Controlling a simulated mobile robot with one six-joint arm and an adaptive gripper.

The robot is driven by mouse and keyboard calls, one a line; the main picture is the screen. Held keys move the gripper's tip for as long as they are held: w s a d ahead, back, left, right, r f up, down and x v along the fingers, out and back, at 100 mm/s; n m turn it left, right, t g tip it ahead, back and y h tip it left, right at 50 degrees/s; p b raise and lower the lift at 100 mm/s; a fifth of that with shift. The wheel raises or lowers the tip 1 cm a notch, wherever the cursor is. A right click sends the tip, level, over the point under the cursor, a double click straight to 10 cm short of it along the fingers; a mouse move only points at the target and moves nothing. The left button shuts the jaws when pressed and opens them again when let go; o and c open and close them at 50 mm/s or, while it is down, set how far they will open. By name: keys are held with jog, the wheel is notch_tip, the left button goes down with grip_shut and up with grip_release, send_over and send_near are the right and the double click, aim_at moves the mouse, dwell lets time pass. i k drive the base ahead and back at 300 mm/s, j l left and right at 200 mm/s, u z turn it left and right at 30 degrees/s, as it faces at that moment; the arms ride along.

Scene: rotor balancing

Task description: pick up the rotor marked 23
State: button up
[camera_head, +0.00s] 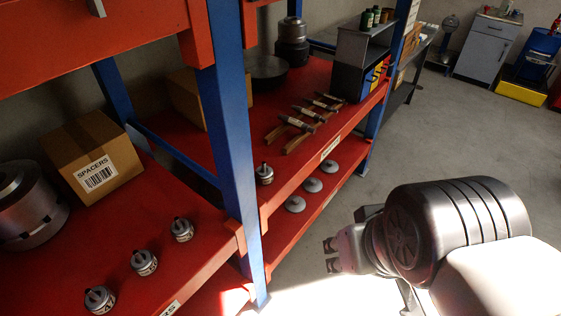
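Several small metal rotors with dark shafts stand on the red shelf in the head view. Three form a slanting row on the near bay: a front rotor (99,299), a middle rotor (144,263) and a back rotor (182,230). Another rotor (264,175) stands on the bay beyond the blue post. Markings show on some of them, but they are too small to read, so I cannot tell which is 23. My gripper (331,255) is right of the shelving, over the aisle and apart from all rotors. Its two dark fingertips are apart with nothing between them.
A blue post (229,140) separates the bays. A SPACERS box (92,160) and a large metal cylinder (27,205) stand behind the near rotors. Grey discs (312,185) lie on a lower shelf. Tools on wooden rests (297,127) lie farther back. The aisle floor (440,130) is clear.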

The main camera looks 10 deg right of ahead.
aim_at(264, 174)
jog(key=i+l+u, duration=0.15)
jog(key=l+u, duration=0.2)
jog(key=i+l+u, duration=0.1)
jog(key=l+u, duration=0.2)
jog(key=l, duration=0.2)
jog(key=l+u, duration=0.35)
jog(key=i+u, duration=0.45)
jog(key=i+l, duration=0.05)
jog(key=i, duration=0.05)
